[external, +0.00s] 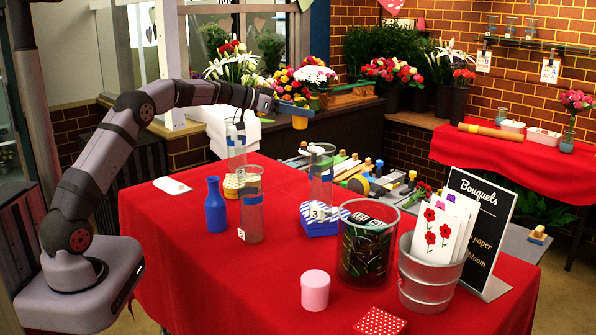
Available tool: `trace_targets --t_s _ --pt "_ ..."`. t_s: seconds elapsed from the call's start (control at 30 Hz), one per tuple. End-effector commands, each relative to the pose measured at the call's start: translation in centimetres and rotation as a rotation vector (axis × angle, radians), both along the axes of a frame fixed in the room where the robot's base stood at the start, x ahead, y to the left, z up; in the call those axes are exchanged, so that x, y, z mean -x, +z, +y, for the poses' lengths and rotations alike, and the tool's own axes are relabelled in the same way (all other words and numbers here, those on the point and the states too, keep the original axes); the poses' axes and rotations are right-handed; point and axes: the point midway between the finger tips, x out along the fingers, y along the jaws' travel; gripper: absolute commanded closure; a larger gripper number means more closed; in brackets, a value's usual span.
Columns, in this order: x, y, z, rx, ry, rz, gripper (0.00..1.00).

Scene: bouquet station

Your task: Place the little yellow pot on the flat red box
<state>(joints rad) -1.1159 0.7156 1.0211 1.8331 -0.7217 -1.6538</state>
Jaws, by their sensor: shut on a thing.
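My gripper (297,109), with blue fingers, is at the end of my outstretched arm, above the back part of the red-covered table. It is shut on the little yellow pot (300,122), which hangs just below the fingers, clear of the table. The upper part of the pot is hidden by the fingers. The flat red box (380,321) with white dots lies at the front edge of the picture, far in front of and to the right of my gripper. Its top looks bare.
Near the box stand a pink cylinder (315,290), a dark glass container (364,252) and a metal bucket (428,280) with cards. Tall glass vases (321,178), a blue bottle (215,206) and a blue box (319,222) stand further back. The table's front left is clear.

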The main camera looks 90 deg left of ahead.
Motion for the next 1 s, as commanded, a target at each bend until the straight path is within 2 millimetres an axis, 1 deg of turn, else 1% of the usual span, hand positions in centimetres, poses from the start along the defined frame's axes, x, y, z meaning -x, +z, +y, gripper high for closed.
trace_targets --t_s 0.03,0.17,0.23,0.37,0.4,0.47,0.5,0.57,0.6,0.67,0.7,0.77,0.8,0.87,0.9,0.97,1.0 --pt "-1.1 0.2 -1.0 0.002 -0.018 -0.001 0.90" --pt "-3.4 0.8 -3.2 0.001 -0.049 -0.001 0.90" --pt "-4.9 1.0 -4.7 0.002 -0.069 -0.002 0.90" --pt "-8.1 1.8 -8.5 0.001 -0.116 -0.002 0.90" --pt "-9.3 2.1 -9.9 0.001 -0.132 -0.001 0.90" --pt "-10.9 2.4 -12.2 0.001 -0.157 -0.002 0.90" --pt "-12.0 2.6 -13.9 0.002 -0.174 -0.001 0.90" --pt "-13.5 2.9 -16.4 0.002 -0.199 -0.001 0.90" --pt "-14.4 3.1 -18.1 0.001 -0.214 -0.001 0.90" --pt "-15.7 3.3 -20.7 0.002 -0.238 -0.001 0.90" --pt "-16.5 3.4 -22.5 0.004 -0.253 -0.002 0.90" --pt "-17.6 3.5 -25.2 0.003 -0.276 -0.002 0.90" --pt "-18.2 3.5 -27.1 0.003 -0.292 -0.002 0.90" --pt "-19.0 3.5 -29.9 0.004 -0.314 -0.001 0.90" --pt "-19.5 3.5 -31.7 0.004 -0.328 -0.002 0.90" --pt "-20.0 3.4 -34.6 0.005 -0.351 -0.001 0.90" --pt "-20.3 3.3 -36.5 0.004 -0.367 -0.001 0.90"
